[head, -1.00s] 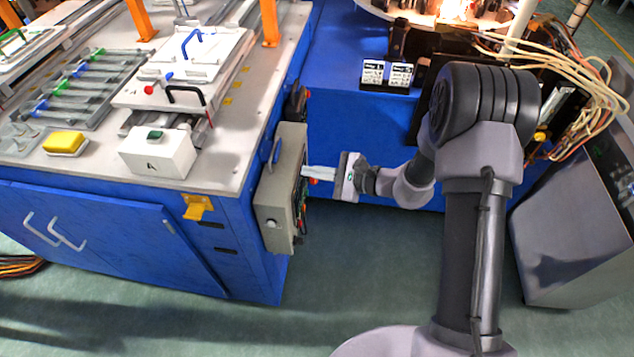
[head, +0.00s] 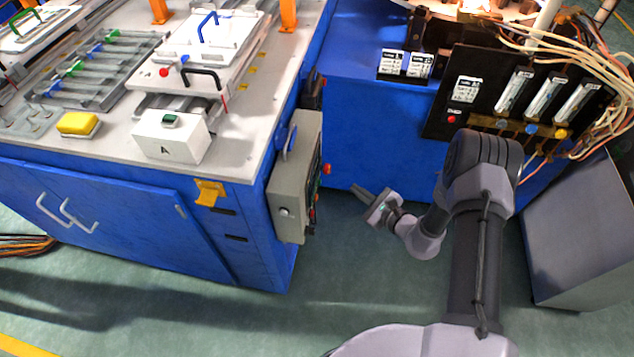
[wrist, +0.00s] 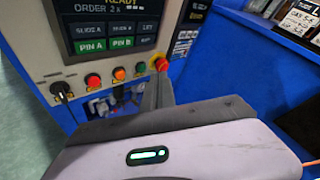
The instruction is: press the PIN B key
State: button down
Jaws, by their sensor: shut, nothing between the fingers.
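The PIN B key (wrist: 121,43) is a green key at the bottom of the dark screen (wrist: 108,22) in the wrist view. The green PIN A key (wrist: 90,46) is just left of it. The screen reads READY with an order line below. My gripper (wrist: 158,88) is shut and empty, its fingers below and right of the PIN B key, not touching it. In the head view my gripper (head: 357,188) is apart from the grey control box (head: 290,205), on its right; the box's face is seen edge-on, so its keys are hidden there.
Below the screen are a black knob (wrist: 62,88), a red button (wrist: 93,80), an orange button (wrist: 119,73) and a red knob (wrist: 160,64). The box is on the blue bench's side (head: 250,240). A dark panel with gauges (head: 545,95) stands at the right.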

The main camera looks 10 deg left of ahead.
jog(key=a, duration=0.8)
jog(key=shift+w+a, duration=0.15)
jog(key=shift+a, duration=0.1)
dwell(1.7)
jog(key=shift+a, duration=0.4)
jog(key=shift+a, duration=0.3)
dwell(0.6)
jog(key=shift+d, duration=0.7)
jog(key=shift+d+b, duration=0.4)
jog(key=shift+d, duration=2.1)
